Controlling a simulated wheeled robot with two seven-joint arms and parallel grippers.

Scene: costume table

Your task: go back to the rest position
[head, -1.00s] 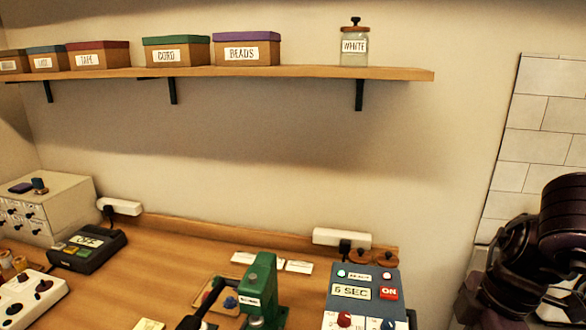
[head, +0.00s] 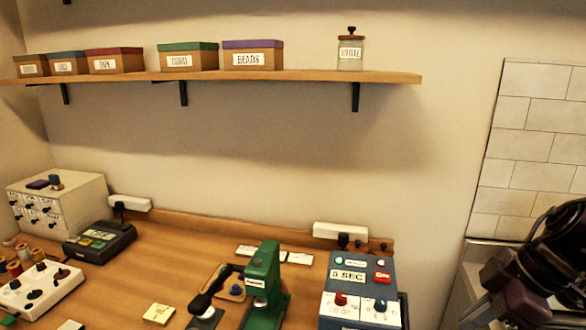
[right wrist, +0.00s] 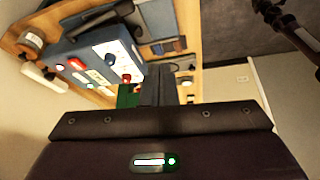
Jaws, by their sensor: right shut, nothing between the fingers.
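My right gripper (right wrist: 158,85) shows in the right wrist view with its dark fingers together and nothing between them. It is in front of the blue timer box and the table, seen at a tilt; I cannot tell the exact gap. In the head view my dark right arm (head: 535,270) is at the lower right edge, right of the table, and its fingertips cannot be made out. My left gripper is not in the head view.
The wooden table (head: 150,235) holds a green press (head: 262,280), a blue timer box (head: 350,290), a dark device (head: 100,242), a white control box (head: 40,290) and a drawer cabinet (head: 75,195). A wall shelf (head: 300,77) carries boxes and a jar.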

